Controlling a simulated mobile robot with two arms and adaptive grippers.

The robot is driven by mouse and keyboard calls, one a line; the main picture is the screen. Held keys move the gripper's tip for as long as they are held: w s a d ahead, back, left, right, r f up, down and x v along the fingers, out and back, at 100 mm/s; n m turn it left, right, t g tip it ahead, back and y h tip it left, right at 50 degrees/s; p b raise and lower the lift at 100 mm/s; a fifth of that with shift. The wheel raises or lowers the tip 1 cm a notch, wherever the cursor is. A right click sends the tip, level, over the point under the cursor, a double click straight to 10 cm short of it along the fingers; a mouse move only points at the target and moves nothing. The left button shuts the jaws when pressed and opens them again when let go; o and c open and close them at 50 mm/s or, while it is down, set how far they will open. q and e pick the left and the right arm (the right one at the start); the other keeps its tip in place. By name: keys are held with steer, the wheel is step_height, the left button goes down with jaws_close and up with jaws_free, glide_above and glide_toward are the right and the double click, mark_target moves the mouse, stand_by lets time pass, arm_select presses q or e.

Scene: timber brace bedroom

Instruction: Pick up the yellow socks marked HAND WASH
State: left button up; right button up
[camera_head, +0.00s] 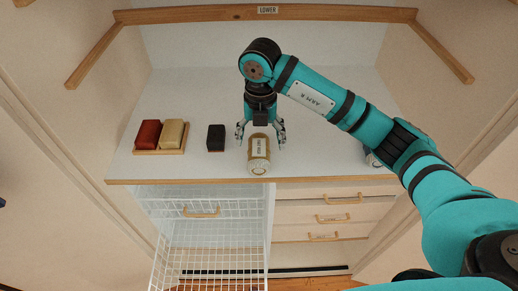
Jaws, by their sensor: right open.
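The yellow socks (259,154), a tan-yellow roll with a pale label, lie near the front edge of the white surface. The label's small print is hard to read. My right gripper (260,141) points down from above, open, with one finger on each side of the roll's far part. I cannot tell whether the fingers touch it. My left gripper is not in view.
A wooden tray (146,152) at left holds a red bundle (148,133) and a pale yellow bundle (173,133). A black bundle (216,138) stands just left of my gripper. Another item (373,159) is partly hidden by my right arm. A wire basket (208,235) lies below.

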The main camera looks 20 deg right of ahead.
mark_target(259, 148)
steer(key=shift+w+f, duration=0.15)
steer(key=shift+f, duration=0.35)
steer(key=shift+w+f+p, duration=0.25)
steer(key=shift+f+p, duration=0.95)
steer(key=shift+f, duration=0.05)
step_height(259, 148, down, 2)
steer(key=shift+f+p, duration=0.2)
steer(key=shift+p, duration=0.2)
steer(key=shift+f, duration=0.4)
steer(key=shift+c, duration=0.4)
steer(key=c, duration=1.1)
steer(key=shift+c, duration=0.5)
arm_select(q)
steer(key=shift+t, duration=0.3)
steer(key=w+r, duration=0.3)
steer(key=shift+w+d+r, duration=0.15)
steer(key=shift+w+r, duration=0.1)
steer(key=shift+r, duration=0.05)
